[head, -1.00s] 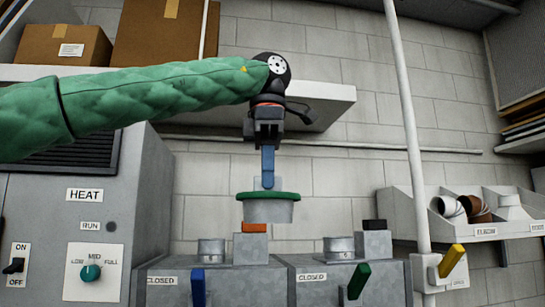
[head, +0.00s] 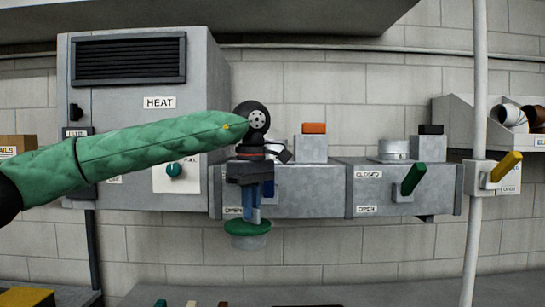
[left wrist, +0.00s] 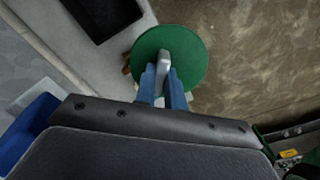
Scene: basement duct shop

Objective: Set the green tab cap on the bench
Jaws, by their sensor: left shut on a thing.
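The green tab cap (head: 250,228) hangs below my left gripper (head: 252,214) in the head view, in front of the duct's lower edge. It is a green disc with a pale grey lower part. In the left wrist view, the cap (left wrist: 185,45) shows its round green top, and the blue fingers (left wrist: 162,85) are shut on its grey upright tab. The bench (head: 400,293) is the grey surface along the bottom of the head view, lower than the cap. The cap is in the air there. My right gripper is not in view.
A grey duct (head: 310,190) with a green handle (head: 413,179) runs behind the gripper. A heater box (head: 140,130) stands left. A pipe (head: 474,240) with a yellow handle (head: 507,166) rises at right. Several small coloured items (head: 190,303) line the bottom edge.

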